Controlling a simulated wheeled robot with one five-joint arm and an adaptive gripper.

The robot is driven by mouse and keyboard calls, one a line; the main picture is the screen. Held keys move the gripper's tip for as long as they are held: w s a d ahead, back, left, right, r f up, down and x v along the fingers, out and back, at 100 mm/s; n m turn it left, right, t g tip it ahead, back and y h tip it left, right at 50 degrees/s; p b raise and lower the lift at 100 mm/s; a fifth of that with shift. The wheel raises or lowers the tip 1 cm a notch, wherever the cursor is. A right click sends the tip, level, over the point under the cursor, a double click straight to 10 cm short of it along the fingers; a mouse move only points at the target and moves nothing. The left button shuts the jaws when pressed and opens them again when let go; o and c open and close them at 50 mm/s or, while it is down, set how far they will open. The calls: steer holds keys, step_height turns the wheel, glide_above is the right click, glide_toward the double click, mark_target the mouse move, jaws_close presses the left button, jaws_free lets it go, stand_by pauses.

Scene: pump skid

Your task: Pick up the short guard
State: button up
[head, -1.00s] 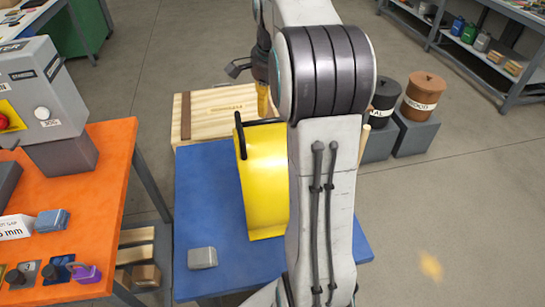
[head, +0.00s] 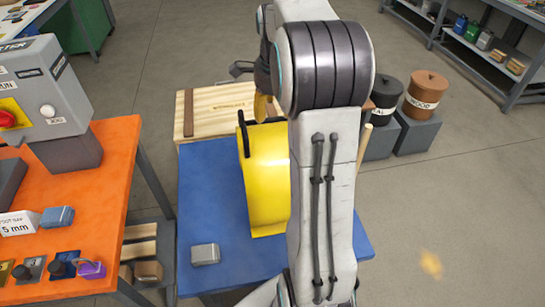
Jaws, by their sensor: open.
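A yellow curved guard (head: 265,185) with a black handle at its upper left stands on the blue table (head: 212,215). My arm hides its right side. No label shows on it, so I cannot tell if it is the short one. My gripper (head: 254,88) is above and beyond the guard's far end, partly hidden behind my arm. A dark finger juts out to the left. A small yellow part shows just below it, and I cannot tell what it belongs to. My gripper is open, apart from the black handle as far as I can see.
A grey block (head: 205,254) lies on the blue table's near left. A wooden crate (head: 205,122) stands behind. An orange bench (head: 105,190) with a control box is at left. Lidded bins (head: 425,92) on grey blocks stand at right.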

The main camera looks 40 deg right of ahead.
mark_target(273, 119)
steer(key=shift+w+d+f+p, duration=0.15)
steer(key=shift+f+p, duration=1.3)
steer(key=shift+w+f+p, duration=0.15)
steer(key=shift+f+p, duration=0.25)
steer(key=shift+f, duration=0.55)
jaws_close()
steer(key=shift+w+d+r, duration=0.1)
steer(key=shift+r, duration=0.05)
